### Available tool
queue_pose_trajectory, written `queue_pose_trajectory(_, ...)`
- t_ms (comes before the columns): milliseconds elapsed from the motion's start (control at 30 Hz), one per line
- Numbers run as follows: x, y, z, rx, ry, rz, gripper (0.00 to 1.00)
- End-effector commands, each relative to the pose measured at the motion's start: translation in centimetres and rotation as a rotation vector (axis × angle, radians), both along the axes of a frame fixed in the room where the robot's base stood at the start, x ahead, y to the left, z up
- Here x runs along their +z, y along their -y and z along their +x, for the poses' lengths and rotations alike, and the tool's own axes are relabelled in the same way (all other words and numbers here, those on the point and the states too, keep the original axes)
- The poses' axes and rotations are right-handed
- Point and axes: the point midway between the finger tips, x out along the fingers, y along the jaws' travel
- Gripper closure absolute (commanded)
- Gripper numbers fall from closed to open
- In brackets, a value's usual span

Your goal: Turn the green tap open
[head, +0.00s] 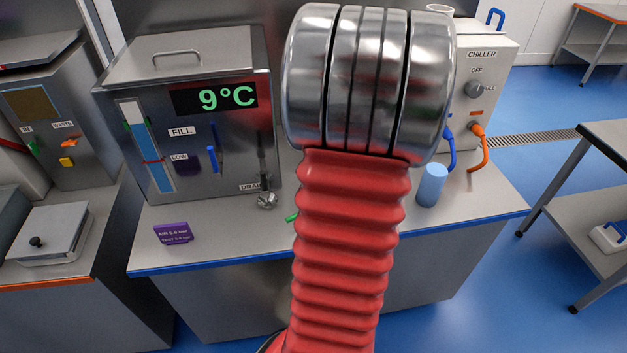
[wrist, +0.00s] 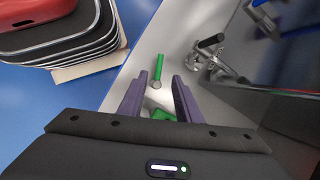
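A green bar handle (wrist: 159,57) shows in the wrist view, just beyond my fingertips, over the pale bench top. A second green piece (wrist: 162,115) shows between my fingers, partly hidden by the gripper body. I cannot tell how the two green pieces join. In the head view only a small green tip (head: 292,217) shows beside my red arm, which hides the rest. My gripper (wrist: 160,80) is open, with its two purple fingers apart on either side of the green parts. I cannot see clear contact. My arm hides the gripper in the head view.
A steel tank (head: 180,75) reading 9°C stands behind, its metal drain fitting (head: 266,199) close by; the fitting also shows right of my fingers in the wrist view (wrist: 207,62). A blue cup (head: 431,186), purple sign (head: 173,234) and chiller (head: 490,60) share the bench.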

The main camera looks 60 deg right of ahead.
Motion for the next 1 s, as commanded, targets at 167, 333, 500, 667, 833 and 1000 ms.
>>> queue_pose_trajectory(167, 0.0, 0.0, 0.1, 0.002, 0.001, -0.001, 0.74)
queue_pose_trajectory(333, 0.5, -1.1, 0.9, 0.049, 0.000, -0.025, 0.86)
queue_pose_trajectory(500, 1.8, -4.3, 3.0, 0.189, 0.001, -0.095, 0.98)
queue_pose_trajectory(667, 3.4, -8.6, 5.1, 0.375, 0.009, -0.189, 1.00)
queue_pose_trajectory(833, 4.9, -13.3, 6.7, 0.579, 0.026, -0.292, 1.00)
queue_pose_trajectory(1000, 6.1, -17.9, 7.5, 0.778, 0.054, -0.396, 1.00)
